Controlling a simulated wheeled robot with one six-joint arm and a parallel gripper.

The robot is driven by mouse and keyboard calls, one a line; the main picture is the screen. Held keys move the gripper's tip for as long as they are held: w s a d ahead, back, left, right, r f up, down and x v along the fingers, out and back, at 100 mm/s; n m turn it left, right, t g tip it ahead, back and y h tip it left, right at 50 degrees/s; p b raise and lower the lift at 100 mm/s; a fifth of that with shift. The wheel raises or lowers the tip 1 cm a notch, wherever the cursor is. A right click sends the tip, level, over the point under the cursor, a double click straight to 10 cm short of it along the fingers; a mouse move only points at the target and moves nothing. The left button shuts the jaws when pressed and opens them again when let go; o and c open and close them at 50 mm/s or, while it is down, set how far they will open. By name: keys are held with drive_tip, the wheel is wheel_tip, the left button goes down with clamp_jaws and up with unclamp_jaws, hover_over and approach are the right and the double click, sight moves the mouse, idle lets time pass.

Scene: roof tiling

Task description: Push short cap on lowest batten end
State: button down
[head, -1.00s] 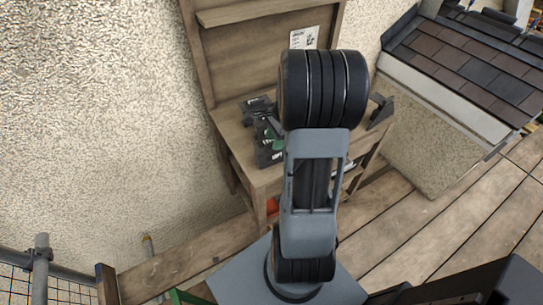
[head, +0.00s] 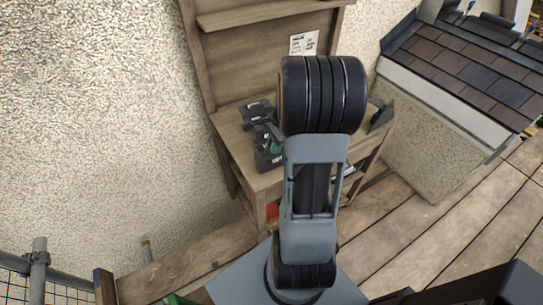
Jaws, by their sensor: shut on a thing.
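My arm stands upright in the middle of the head view, over the workbench (head: 238,152). My gripper is hidden behind the arm's large dark joint and links, so its jaws and anything in them do not show. Dark pieces (head: 257,111) lie on the bench's left part, and a dark box-like item with some green (head: 268,160) sits nearer to me. I cannot tell whether any of these is a short cap. The tiled roof (head: 470,68) is at the upper right, with brown and grey tiles. No batten end can be made out.
A dark angled piece (head: 381,115) stands on the bench's right side. A paper sheet (head: 303,43) is fixed to the bench's back panel. A rough plastered wall (head: 90,110) fills the left. Plank decking (head: 470,220) at the right is clear. A scaffold pole (head: 39,270) stands at lower left.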

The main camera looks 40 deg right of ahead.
drive_tip(key=shift+r, duration=0.2)
drive_tip(key=shift+r+p, duration=2.25)
drive_tip(key=shift+r, duration=0.1)
